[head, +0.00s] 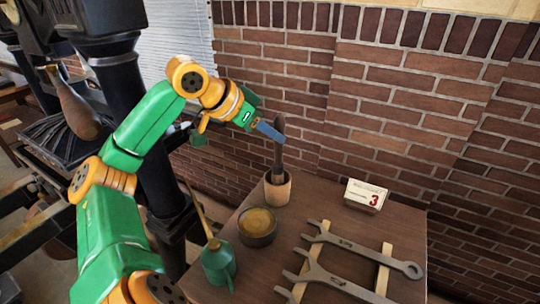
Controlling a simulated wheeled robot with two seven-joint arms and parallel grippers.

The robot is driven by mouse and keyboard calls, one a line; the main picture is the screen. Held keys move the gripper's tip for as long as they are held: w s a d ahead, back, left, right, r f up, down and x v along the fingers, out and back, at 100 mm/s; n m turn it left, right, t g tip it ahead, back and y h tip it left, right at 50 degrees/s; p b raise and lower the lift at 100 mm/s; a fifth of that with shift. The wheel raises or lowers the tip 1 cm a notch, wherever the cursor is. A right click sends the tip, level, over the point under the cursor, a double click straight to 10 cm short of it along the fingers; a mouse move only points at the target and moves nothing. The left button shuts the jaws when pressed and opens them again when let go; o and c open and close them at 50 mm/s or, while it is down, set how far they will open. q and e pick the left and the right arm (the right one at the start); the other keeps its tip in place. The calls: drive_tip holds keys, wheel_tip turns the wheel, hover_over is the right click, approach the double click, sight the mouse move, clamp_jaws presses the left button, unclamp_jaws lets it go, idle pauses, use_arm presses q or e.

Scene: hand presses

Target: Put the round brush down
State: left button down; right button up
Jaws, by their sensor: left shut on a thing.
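The round brush (280,150) is dark and stands nearly upright. Its lower end reaches down into a light wooden cup (277,190) on the brown table; whether it touches the bottom is hidden. My left gripper (270,130) comes in from the upper left and is shut on the upper part of the brush handle, above the cup. My right gripper is not in the view.
A round tin (257,227) stands in front of the cup, beside a green oil can (217,262) with a long spout. Two wrenches (345,245) lie on wooden strips at right. A brick wall (400,110) backs the table (318,205).

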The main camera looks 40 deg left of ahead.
use_arm(q)
drive_tip(key=f+b, duration=0.1)
drive_tip(key=f, duration=0.1)
drive_tip(key=f+b, duration=0.1)
drive_tip(key=f, duration=0.2)
drive_tip(key=shift+s+d+f, duration=0.1)
drive_tip(key=shift+d+f, duration=0.1)
drive_tip(key=shift+a, duration=0.25)
drive_tip(key=shift+d+f, duration=0.1)
drive_tip(key=c, duration=0.8)
unclamp_jaws()
drive_tip(key=shift+o, duration=0.8)
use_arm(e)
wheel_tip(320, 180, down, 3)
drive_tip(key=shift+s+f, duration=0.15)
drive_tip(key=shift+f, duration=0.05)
use_arm(q)
drive_tip(key=shift+s+r+b, duration=0.2)
drive_tip(key=shift+r+b, duration=0.1)
drive_tip(key=shift+r, duration=0.05)
drive_tip(key=b, duration=0.2)
approach(275, 155)
drive_tip(key=v, duration=0.4)
drive_tip(key=shift+f, duration=0.1)
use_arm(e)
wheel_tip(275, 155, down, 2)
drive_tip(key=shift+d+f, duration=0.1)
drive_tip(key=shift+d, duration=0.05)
